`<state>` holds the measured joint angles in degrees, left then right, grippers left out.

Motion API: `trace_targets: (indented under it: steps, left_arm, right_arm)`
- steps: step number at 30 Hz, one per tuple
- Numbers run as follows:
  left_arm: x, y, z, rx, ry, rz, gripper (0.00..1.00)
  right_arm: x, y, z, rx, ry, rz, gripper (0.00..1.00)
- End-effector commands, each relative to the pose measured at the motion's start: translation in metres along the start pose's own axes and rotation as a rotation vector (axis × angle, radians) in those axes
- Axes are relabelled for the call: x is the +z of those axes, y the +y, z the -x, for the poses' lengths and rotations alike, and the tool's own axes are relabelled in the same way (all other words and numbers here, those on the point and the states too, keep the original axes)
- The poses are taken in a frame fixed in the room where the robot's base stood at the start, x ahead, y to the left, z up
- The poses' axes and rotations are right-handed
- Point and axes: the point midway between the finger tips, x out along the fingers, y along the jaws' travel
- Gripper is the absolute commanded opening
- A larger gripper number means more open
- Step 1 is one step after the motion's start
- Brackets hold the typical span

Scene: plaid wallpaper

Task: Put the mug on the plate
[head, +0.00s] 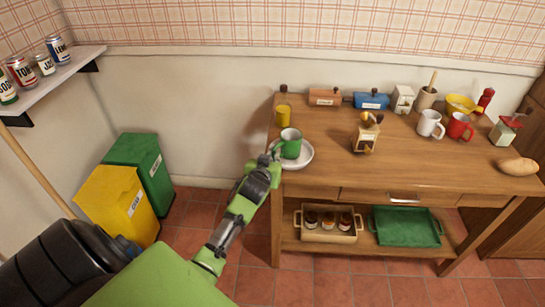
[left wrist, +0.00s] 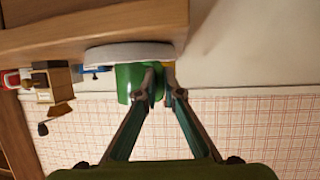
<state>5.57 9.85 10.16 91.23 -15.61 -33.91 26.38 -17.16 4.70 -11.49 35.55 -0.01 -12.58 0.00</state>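The green mug (head: 291,143) is upright over the white plate (head: 305,158) at the left end of the wooden table. In the left wrist view, which is upside down, the mug (left wrist: 128,82) meets the plate (left wrist: 128,52) with no clear gap. My left gripper (head: 272,153) is at the mug's left side, by its handle. In the left wrist view the gripper's fingertips (left wrist: 160,80) are close together at the mug's edge, seemingly on the handle, which they mostly hide. My right gripper is out of view.
White (head: 430,123) and red (head: 460,127) mugs stand farther right. The table's front middle (head: 400,170) is clear. Bins (head: 119,202) stand at left.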

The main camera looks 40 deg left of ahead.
Motion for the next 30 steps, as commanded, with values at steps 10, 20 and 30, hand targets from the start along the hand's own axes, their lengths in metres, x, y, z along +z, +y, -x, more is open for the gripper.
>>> trace_targets:
  steps: [10,20,30]
  left_arm:
    - [0.0,0.0,0.0,0.0,-0.001,0.0,0.24]
    - [-0.001,0.0,0.023,0.0,-0.001,0.001,0.24]
    - [-0.001,0.0,0.087,0.0,-0.002,0.001,0.24]
  right_arm:
    - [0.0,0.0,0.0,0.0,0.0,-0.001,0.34]
    - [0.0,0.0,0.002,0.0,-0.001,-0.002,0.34]
    - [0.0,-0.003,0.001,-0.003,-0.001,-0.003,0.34]
